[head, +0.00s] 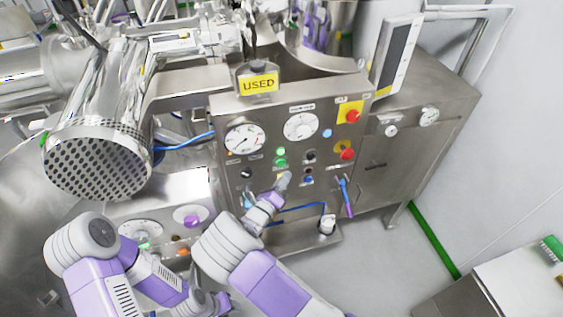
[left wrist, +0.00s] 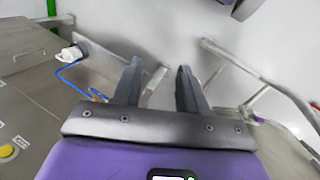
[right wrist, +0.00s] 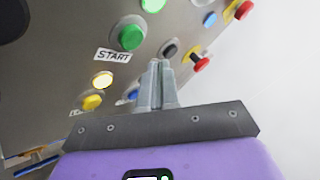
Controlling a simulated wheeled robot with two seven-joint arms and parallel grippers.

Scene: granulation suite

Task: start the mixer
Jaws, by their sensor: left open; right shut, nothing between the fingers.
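The steel mixer panel (head: 232,172) stands in the middle of the head view with dials, buttons and knobs. A green button (right wrist: 129,35) with a START label (right wrist: 113,55) shows in the right wrist view, up and left of my right gripper (right wrist: 157,80). That gripper is shut and empty, its fingertips pointing at the panel; I cannot tell if they touch it.
Red knobs (head: 347,154) sit at the panel's right, and a black knob (right wrist: 169,47) is close to my right fingertips. A USED sign (head: 258,84) stands on top. A blue handle (head: 346,197) hangs below right. A perforated steel cylinder (head: 97,160) stands left.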

